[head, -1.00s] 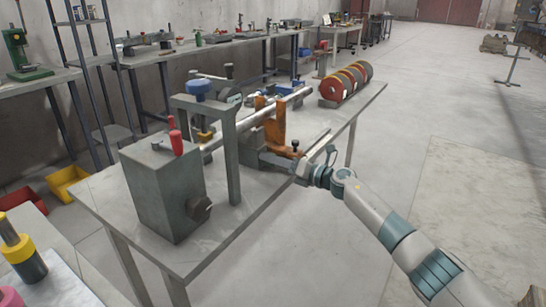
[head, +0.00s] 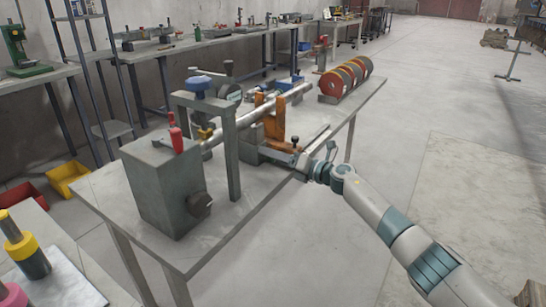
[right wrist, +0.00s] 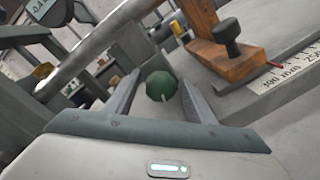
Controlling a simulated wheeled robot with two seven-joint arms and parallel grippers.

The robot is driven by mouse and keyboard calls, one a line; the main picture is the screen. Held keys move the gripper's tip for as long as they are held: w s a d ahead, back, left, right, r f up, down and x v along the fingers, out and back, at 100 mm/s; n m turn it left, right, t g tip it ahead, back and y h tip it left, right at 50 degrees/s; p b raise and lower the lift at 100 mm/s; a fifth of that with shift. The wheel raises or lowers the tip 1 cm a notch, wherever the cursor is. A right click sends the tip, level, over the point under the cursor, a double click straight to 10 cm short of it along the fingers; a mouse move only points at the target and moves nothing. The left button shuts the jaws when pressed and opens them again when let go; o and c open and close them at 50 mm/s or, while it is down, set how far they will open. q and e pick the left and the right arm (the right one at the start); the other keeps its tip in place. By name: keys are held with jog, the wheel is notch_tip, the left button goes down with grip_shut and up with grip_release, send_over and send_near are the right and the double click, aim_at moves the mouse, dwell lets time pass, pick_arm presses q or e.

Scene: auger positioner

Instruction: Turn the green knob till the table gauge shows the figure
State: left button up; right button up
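The green knob (right wrist: 161,86) shows in the right wrist view with a pale mark on its lower edge. My right gripper (right wrist: 159,82) has its two fingers on either side of the knob, apart, with a visible gap to each side. In the head view my right gripper (head: 301,166) is at the table's right edge, beside the orange bracket (head: 273,128); the knob is hidden there. The table gauge (right wrist: 285,78) is a pale scale strip with black figures, 300 and 250 among them, and a red pointer (right wrist: 274,63) beside it. My left gripper is not in view.
The bracket stands near a long metal tube (head: 295,92) on the grey table (head: 222,232). A grey box (head: 165,190) with a red handle and a grey frame (head: 232,150) stand to the left. Red discs (head: 345,80) lie at the far end. Open floor lies right.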

jog(key=shift+f, duration=0.25)
jog(key=shift+f+n+b, duration=0.15)
jog(key=shift+n+b, duration=0.45)
jog(key=shift+b, duration=0.25)
jog(key=n+b, duration=0.5)
jog(key=b, duration=0.1)
jog(key=shift+n, duration=0.4)
jog(key=v, duration=0.3)
jog(key=p+v, duration=0.1)
jog(key=shift+s+d+r, duration=0.1)
jog(key=shift+d+r, duration=0.1)
jog(key=shift+r, duration=0.05)
jog(key=f+v, duration=0.1)
jog(key=v, duration=1.1)
jog(key=s+d+f+m+t+h+p, duration=0.1)
jog(key=d+f+m+t+h+p, duration=0.1)
jog(key=f+m+p, duration=0.5)
jog(key=s+d+f+m+t+h+p, duration=0.1)
jog(key=d+f+m+h+p, duration=0.4)
jog(key=f+m, duration=0.8)
jog(key=shift+s+d+f+t+p, duration=0.35)
jog(key=shift+s+d+p, duration=0.3)
jog(key=shift+d+p, duration=0.45)
jog(key=shift+a+r, duration=0.1)
jog(key=shift+a, duration=0.05)
